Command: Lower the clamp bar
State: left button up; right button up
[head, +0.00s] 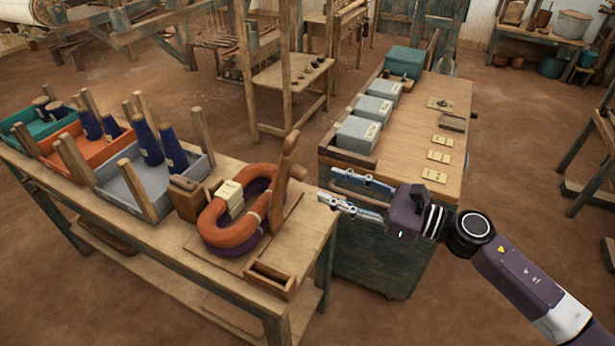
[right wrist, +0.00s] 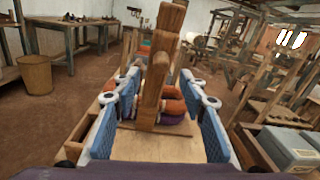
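The clamp bar (head: 285,165) is a wooden lever standing raised, close to upright, at the right end of the board (head: 199,248) on the wooden bench. An orange hank (head: 226,232) lies over a purple one (head: 262,189) on that board, with a pale labelled block on top. My right gripper (head: 327,184) is open and empty, to the right of the bar, its fingers pointing at it. In the right wrist view the bar (right wrist: 158,70) stands between the open blue-padded fingers, seemingly beyond their tips. The hanks show behind it, partly hidden. My left gripper is not in view.
Trays with dark blue cones and wooden posts, including a grey tray (head: 125,199), fill the bench's left part. A small open wooden box (head: 270,281) sits at its front edge. A second table (head: 420,110) with grey boxes and yellow cards stands behind my right gripper.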

aim_at(286, 176)
jog(key=p+x, duration=0.2)
jog(key=x, duration=0.5)
jog(key=shift+p, duration=0.3)
jog(key=shift+w, duration=0.1)
jog(key=shift+c, duration=0.6)
grip_shut()
